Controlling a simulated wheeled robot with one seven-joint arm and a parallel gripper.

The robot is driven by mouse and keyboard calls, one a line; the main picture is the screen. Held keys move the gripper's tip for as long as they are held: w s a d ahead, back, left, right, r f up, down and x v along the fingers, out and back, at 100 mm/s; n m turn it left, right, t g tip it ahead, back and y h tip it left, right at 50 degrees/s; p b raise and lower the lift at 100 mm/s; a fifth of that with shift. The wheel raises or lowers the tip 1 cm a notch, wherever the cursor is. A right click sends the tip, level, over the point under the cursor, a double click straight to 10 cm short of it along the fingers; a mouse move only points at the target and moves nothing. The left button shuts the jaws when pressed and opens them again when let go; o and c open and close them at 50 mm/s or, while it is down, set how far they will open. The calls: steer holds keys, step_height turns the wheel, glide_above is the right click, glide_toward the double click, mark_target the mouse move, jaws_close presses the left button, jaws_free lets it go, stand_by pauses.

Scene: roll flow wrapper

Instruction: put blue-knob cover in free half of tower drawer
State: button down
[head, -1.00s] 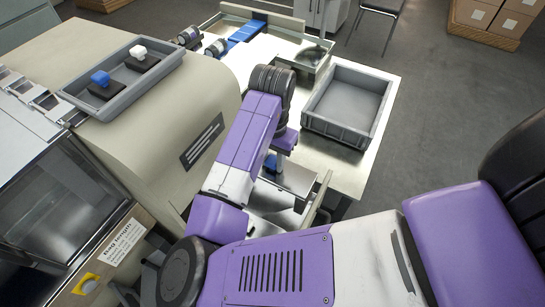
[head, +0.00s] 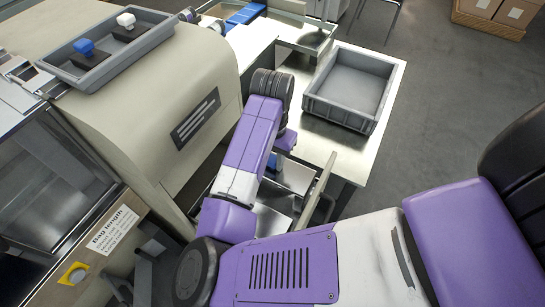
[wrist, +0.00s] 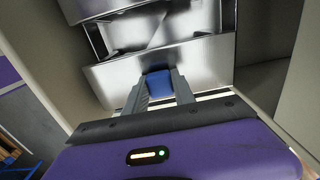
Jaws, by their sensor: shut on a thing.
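My gripper (wrist: 160,88) is shut on the blue knob (wrist: 156,84), which sits between the two fingers in the wrist view. A bit of blue also shows beside my arm in the head view (head: 273,161). Bright metal lies around and behind the knob; I cannot tell which of it is the cover. The tower drawer stands open below my arm in the head view, with its beige front panel (head: 318,190) on the right. Metal surfaces show inside it, but my arm hides part of it. I cannot tell which half is free or whether the cover touches the drawer.
A grey tray (head: 66,66) on the beige machine housing (head: 150,85) holds a blue-knobbed and a white-knobbed piece on dark bases. A grey bin (head: 312,108) stands on the metal table to the right of my arm. Housing walls stand close to my gripper on both sides.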

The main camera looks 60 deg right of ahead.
steer(key=shift+f+b, duration=0.65)
steer(key=shift+f, duration=0.35)
stand_by(0.7)
steer(key=c, duration=1)
jaws_free()
steer(key=shift+o, duration=0.2)
steer(key=shift+r, duration=3.9)
